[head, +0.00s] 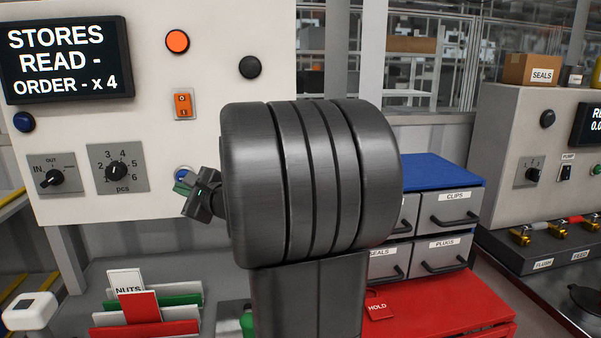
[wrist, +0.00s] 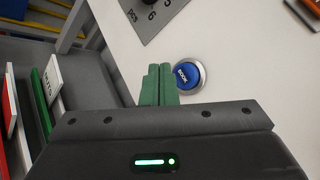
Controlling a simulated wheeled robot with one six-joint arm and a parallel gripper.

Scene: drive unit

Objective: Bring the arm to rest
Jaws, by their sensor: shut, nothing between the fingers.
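My arm stands raised in the middle of the head view, its large dark grey joint close to the camera. My gripper (head: 181,187) shows small to the left of that joint, in front of the pale panel. In the wrist view its green fingers (wrist: 158,84) are shut together with nothing between them. Their tips are right beside a blue button (wrist: 187,76) with white lettering and a metal ring. I cannot tell whether they touch it. In the head view the button (head: 183,173) is partly hidden by my gripper.
The pale panel (head: 215,70) carries a display (head: 67,60) reading "STORES READ - ORDER - x 4", a pcs dial (head: 117,171) and an orange button (head: 177,41). Below stands a card rack (head: 150,329). Labelled drawers (head: 451,208) and a red box (head: 450,322) are right of my arm.

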